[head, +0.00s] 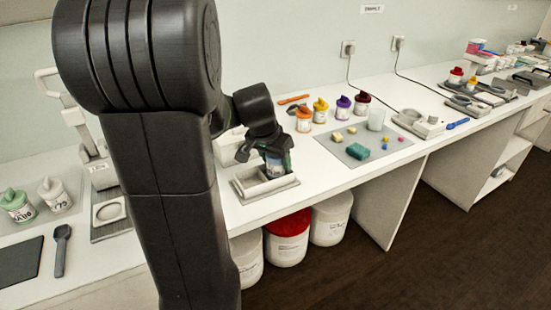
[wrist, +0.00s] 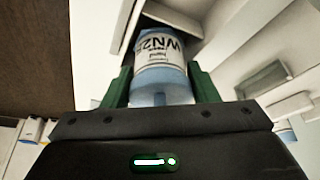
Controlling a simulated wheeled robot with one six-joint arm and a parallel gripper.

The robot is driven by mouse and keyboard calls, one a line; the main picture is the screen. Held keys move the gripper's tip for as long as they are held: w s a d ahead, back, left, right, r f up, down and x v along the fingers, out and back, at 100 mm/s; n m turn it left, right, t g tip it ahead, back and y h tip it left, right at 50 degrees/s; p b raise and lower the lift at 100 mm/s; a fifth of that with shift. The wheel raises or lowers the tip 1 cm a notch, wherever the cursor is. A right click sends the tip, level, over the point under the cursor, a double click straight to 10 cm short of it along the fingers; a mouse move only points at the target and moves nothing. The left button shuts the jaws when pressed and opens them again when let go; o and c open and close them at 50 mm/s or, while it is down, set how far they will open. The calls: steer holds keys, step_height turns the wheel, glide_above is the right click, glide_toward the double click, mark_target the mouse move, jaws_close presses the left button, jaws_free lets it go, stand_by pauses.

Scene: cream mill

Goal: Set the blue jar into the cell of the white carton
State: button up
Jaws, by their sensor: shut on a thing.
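The blue jar (wrist: 160,70) is between the two green fingers of my gripper (wrist: 160,88) in the wrist view. It has a white label reading "WN2" and a pale blue body. In the head view my gripper (head: 268,160) is shut on the jar (head: 274,168), over the white carton (head: 264,188). The jar hides part of the carton's inside, and I cannot tell whether the jar's lower end is within a cell.
Jars with orange (head: 304,120), yellow (head: 320,110), purple (head: 343,108) and dark red lids stand behind and right. White tubs, one red-lidded (head: 288,225), stand below the counter. My arm hides much of the left.

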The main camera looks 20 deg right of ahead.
steer(key=shift+f, duration=0.2)
steer(key=shift+f+b, duration=0.4)
steer(key=shift+b, duration=0.2)
steer(key=shift+s+a+f+b, duration=0.1)
steer(key=shift+s+f+b, duration=0.1)
steer(key=shift+f+b, duration=0.25)
stand_by(0.5)
steer(key=o, duration=0.7)
steer(key=shift+f, duration=0.1)
steer(key=shift+c, duration=0.2)
steer(key=shift+w+r+p, duration=0.2)
steer(key=shift+r+p, duration=0.65)
steer(key=shift+r, duration=0.2)
steer(key=shift+o, duration=0.8)
steer(key=shift+r+p, duration=0.55)
steer(key=shift+r, duration=0.3)
steer(key=shift+r+p, duration=0.85)
steer(key=shift+r, duration=0.5)
